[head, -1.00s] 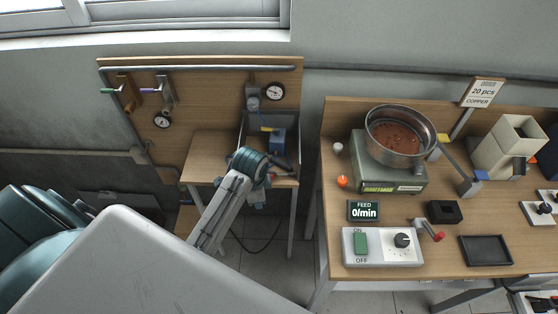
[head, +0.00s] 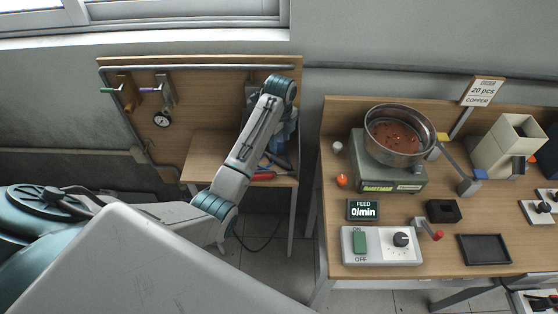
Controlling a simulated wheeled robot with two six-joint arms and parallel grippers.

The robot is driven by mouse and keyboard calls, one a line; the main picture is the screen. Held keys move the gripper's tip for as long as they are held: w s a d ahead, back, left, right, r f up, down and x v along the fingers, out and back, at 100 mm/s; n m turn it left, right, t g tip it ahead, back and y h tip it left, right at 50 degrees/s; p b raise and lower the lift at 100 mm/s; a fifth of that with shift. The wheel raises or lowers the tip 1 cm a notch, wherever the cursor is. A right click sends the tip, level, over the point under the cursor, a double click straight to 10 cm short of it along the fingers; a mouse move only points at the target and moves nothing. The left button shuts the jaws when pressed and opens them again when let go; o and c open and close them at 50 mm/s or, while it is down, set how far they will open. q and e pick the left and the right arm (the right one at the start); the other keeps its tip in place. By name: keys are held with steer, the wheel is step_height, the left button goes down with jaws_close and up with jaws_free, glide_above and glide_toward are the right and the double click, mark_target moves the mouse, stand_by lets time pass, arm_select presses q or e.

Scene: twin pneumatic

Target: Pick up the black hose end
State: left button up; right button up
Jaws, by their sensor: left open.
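My left arm reaches over the small wooden bench (head: 208,150) at the pegboard. Its wrist bends down at the bench's right side, and my left gripper (head: 279,158) is low over the bench top, small and partly hidden by my arm. It is open. A thin black hose (head: 258,249) hangs in a curve below the bench. I cannot make out its end; dark shapes near the gripper blend together. A red part (head: 263,176) lies at the bench's front edge, just left of the gripper. My right gripper is out of view.
The pegboard (head: 205,95) behind has a gauge (head: 162,119) and coloured-tipped fittings on its left. To the right, across a gap, a larger table (head: 335,215) carries a bowl feeder (head: 398,135), a switch box (head: 382,246) and a black tray (head: 485,249).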

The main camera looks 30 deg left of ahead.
mark_target(281, 160)
arm_select(q)
step_height(281, 160, down, 4)
steer(key=shift+s+p, duration=0.15)
steer(key=shift+p, duration=0.3)
steer(key=shift+d+f+p, duration=0.1)
steer(key=shift+f+p, duration=0.2)
steer(key=shift+f, duration=0.05)
step_height(281, 160, down, 4)
steer(key=shift+s+d+r+p, duration=0.1)
steer(key=shift+d+r+p, duration=0.1)
steer(key=shift+p, duration=0.6)
steer(key=shift+f, duration=0.5)
jaws_close()
